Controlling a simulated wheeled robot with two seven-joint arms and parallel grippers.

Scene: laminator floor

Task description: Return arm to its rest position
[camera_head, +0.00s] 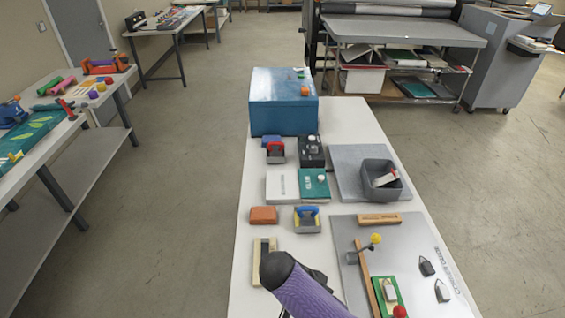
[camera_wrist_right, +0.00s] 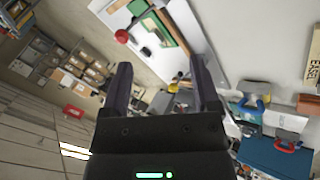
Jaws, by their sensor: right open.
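My right arm (camera_head: 312,295) shows at the bottom of the head view as a purple link with a black end, over the near part of the white table (camera_head: 262,220). In the right wrist view my right gripper (camera_wrist_right: 163,84) has its two dark fingers wide apart, with nothing between them. The table's items show beyond the fingers, at a tilt. My left arm and left gripper are out of the head view.
A blue box (camera_head: 283,118) stands at the table's far end. A grey bin (camera_head: 388,190), an orange block (camera_head: 263,215) and a metal board (camera_head: 425,240) with a yellow-knobbed lever lie nearer. A wooden piece (camera_head: 258,262) sits beside my arm.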

